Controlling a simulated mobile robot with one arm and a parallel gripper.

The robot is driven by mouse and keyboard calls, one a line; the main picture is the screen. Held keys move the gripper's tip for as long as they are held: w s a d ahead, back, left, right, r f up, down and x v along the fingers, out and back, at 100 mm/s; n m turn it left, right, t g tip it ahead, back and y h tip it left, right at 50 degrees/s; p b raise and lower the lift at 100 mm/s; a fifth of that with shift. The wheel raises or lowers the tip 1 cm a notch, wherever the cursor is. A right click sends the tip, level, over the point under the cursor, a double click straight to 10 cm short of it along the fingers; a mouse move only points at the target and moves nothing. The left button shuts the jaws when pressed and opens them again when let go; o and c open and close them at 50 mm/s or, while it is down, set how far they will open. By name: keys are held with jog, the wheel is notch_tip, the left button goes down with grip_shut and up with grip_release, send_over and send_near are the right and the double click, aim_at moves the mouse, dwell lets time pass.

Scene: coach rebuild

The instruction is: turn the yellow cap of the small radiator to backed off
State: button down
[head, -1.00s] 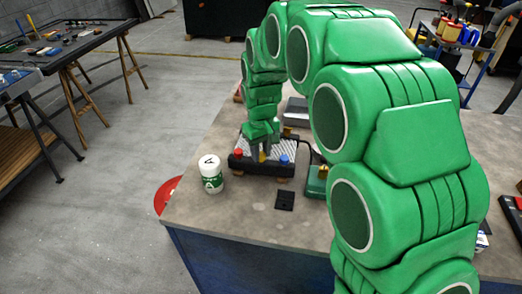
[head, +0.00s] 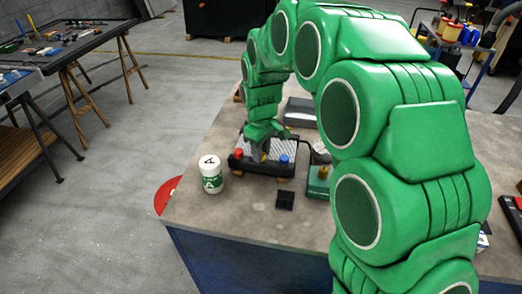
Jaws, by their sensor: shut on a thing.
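The small radiator (head: 236,164) lies on the workbench, dark-edged with a pale finned top. A red cap (head: 238,154) sits at its left and a blue cap (head: 284,159) at its right. The yellow cap (head: 263,157) is between them, mostly hidden by my gripper. My gripper (head: 260,153) points down over the radiator's middle and is shut on the yellow cap. The cap's exact turn cannot be read from here.
A white bottle with a green label (head: 211,178) stands left of the radiator. A small black piece (head: 285,200) is in front. A green box with a yellow knob (head: 318,182) is at right. A grey block (head: 300,112) lies behind. The bench's front left is clear.

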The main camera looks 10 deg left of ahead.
jog(key=c, duration=0.8)
grip_release()
notch_tip(320, 180, up, 8)
jog(key=shift+f, duration=0.1)
jog(key=shift+d, duration=0.1)
